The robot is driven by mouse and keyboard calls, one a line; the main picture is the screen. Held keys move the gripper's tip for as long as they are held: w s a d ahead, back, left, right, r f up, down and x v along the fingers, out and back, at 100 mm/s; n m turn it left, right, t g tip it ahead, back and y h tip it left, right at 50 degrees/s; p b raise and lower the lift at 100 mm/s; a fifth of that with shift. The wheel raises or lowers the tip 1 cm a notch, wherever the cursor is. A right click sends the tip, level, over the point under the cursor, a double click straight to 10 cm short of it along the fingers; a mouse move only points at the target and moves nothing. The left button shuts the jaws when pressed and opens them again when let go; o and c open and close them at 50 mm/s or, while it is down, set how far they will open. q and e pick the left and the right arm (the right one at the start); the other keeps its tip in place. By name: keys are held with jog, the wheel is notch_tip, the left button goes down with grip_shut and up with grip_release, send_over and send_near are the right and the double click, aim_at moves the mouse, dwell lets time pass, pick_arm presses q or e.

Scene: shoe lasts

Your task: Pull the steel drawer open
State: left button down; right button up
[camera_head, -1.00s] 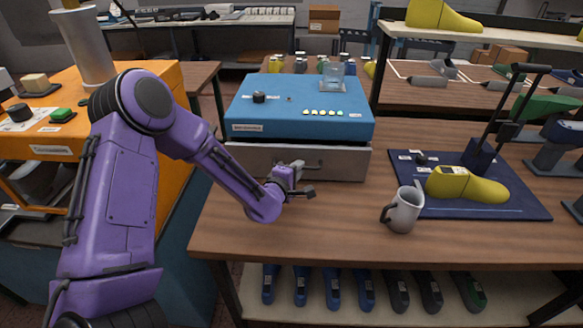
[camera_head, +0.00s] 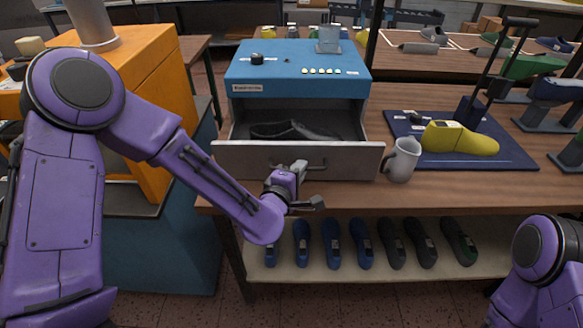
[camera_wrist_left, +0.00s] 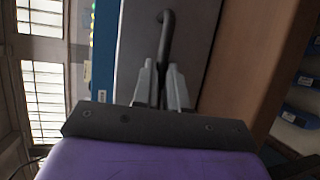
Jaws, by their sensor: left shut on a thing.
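The steel drawer (camera_head: 235,160) stands well open under the blue oven-like box (camera_head: 300,68). A dark shoe-shaped piece (camera_head: 288,131) lies inside it. My left gripper (camera_head: 299,171) is at the bar handle (camera_head: 317,166) on the drawer front. In the left wrist view its two fingers (camera_wrist_left: 162,82) are closed around the dark handle (camera_wrist_left: 166,30). The fingers hide part of the handle. Of my right arm only a purple link shows at the lower right; its gripper is out of view.
A grey mug (camera_head: 403,160) stands right beside the drawer's right front corner; I cannot tell whether they touch. A dark blue mat (camera_head: 520,158) with a yellow shoe last (camera_head: 460,139) lies to the right. An orange cabinet (camera_head: 150,90) stands left. Several lasts lie on the shelf (camera_head: 300,271) below.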

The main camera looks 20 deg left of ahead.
dwell(0.4)
pick_arm(q)
jog(key=c, duration=1.2)
grip_release()
jog(key=p+v, duration=0.7)
jog(key=v, duration=0.3)
jog(key=shift+s, duration=0.25)
